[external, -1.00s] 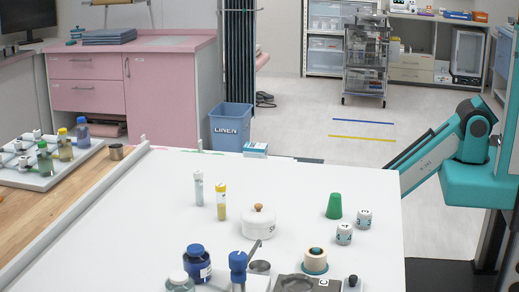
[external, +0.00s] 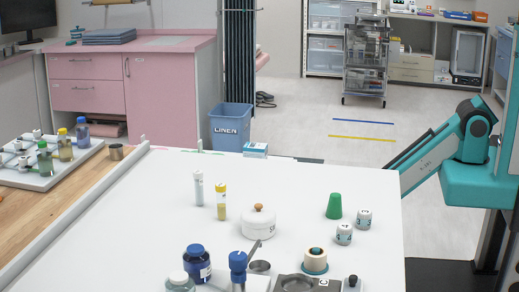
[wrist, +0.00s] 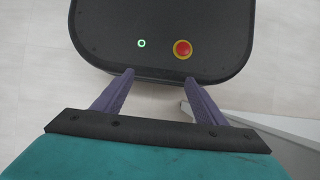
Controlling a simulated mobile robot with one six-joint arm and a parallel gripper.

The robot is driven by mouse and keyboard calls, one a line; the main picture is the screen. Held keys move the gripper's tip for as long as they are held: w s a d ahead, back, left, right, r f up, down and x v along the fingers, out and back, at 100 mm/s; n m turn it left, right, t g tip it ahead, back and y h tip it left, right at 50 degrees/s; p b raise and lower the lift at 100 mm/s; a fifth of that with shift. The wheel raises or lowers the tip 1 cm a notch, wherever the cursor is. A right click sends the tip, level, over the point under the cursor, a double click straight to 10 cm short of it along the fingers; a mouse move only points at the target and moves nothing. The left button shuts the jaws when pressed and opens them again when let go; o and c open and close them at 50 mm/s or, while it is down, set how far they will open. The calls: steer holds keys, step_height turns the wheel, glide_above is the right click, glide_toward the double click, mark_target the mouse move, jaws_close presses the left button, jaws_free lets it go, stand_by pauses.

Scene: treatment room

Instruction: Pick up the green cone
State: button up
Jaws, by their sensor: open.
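The green cone (external: 334,206) stands upright on the white table (external: 140,235), on its right part, narrow end up. Two small white labelled jars stand just to its right and front, the nearer one (external: 344,233) and the other (external: 364,219). My gripper (wrist: 157,84) shows in the wrist view with its two purple fingers apart and nothing between them. It points down over my own dark base, away from the cone. The cone is not in the wrist view. In the external view my arm is at the right, beyond the table's edge, and the gripper is hidden.
A white lidded pot (external: 258,223) stands left of the cone. A tape roll (external: 315,262) on a stand is in front. Blue bottles (external: 197,263), (external: 238,268) and two tubes (external: 221,203) stand farther left. The table behind the cone is clear.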

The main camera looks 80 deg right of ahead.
steer(key=shift+c, duration=0.4)
steer(key=shift+c, duration=1.2)
